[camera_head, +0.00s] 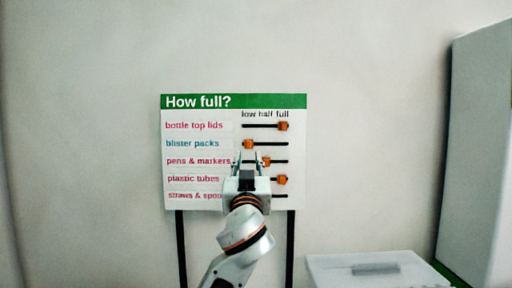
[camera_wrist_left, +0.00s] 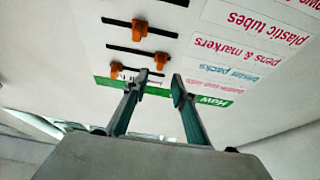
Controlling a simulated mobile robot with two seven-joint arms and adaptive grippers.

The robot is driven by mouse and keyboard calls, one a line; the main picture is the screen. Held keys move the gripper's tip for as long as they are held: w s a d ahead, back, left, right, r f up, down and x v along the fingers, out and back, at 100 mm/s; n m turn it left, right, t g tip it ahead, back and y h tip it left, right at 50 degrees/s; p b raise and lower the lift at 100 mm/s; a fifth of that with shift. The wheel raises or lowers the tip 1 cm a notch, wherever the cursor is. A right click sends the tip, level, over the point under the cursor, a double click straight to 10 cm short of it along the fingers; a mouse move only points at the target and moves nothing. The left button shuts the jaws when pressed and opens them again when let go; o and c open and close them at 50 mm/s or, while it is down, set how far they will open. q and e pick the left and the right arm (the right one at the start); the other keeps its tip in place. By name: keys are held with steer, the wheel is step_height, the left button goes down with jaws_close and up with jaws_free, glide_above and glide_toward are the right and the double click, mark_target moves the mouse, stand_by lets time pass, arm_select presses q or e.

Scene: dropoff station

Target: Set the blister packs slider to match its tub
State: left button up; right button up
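My left gripper (camera_head: 249,158) is open in front of the board, just below that knob in the head view. In the left wrist view its fingertips (camera_wrist_left: 160,82) lie either side of the knob's line; I cannot tell contact. My right gripper is out of view. No tub is identifiable.
Other orange knobs are bottle top lids (camera_head: 283,126) at the full end, pens & markers (camera_head: 266,161) near the middle, and plastic tubes (camera_head: 282,180) at the full end. My gripper hides part of the lower rows. A pale box (camera_head: 325,272) stands lower right.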

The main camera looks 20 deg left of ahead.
mark_target(249, 145)
arm_select(q)
steer(key=p+x, duration=0.1)
steer(key=x, duration=0.6)
steer(key=shift+w+a+r, duration=0.1)
steer(key=shift+w+r, duration=0.1)
steer(key=shift+w, duration=0.05)
jaws_close()
